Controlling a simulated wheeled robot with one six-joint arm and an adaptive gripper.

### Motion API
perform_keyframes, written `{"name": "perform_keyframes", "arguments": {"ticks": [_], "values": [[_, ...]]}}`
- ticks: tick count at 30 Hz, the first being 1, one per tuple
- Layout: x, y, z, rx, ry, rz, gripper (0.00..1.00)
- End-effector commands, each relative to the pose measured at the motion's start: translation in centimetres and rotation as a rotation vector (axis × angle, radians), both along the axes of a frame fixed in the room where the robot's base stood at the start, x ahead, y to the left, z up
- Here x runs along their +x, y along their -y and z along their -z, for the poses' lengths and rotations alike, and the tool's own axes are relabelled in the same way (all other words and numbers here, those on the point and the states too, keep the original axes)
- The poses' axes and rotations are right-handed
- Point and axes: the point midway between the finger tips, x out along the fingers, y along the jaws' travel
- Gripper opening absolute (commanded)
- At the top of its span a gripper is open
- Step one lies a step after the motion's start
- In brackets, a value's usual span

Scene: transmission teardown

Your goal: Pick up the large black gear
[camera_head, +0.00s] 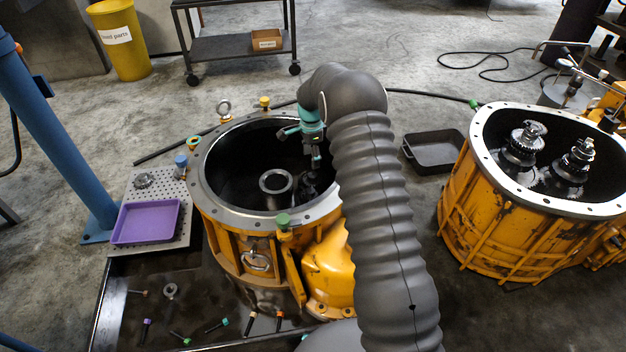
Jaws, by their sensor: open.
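My gripper (314,160), with teal and dark parts, hangs over the open round orange housing (214,199) in the middle of the view. It is open, and I see nothing held in it. Its fingertips are small and dark against the black interior. Below it, inside the housing, is a dark toothed shape (307,190) that looks like the large black gear, partly hidden by my arm and shadow. A metal ring-shaped part (276,182) stands to its left inside the housing. I cannot tell how far my fingers are above the dark shape.
A second orange housing (470,215) with two gear shafts stands at right. A black tray (437,150) lies on the floor between the housings. A purple tray (146,223) sits on a perforated plate at left. The housing's metal rim surrounds my gripper.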

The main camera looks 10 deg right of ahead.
Motion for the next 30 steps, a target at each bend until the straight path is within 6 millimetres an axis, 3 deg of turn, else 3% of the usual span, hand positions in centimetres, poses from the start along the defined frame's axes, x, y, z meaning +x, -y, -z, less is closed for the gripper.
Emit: {"name": "perform_keyframes", "arguments": {"ticks": [3,13,21,29,30], "values": [[0.0,0.0,1.5,0.0,-0.001,0.0,0.66],[-0.1,0.1,3.4,0.0,-0.002,-0.001,0.66],[-0.2,0.3,7.0,0.0,-0.002,-0.001,0.66],[-0.2,0.3,7.5,0.0,0.001,-0.001,0.66],[-0.2,0.3,7.5,0.0,0.001,-0.001,0.61]]}}
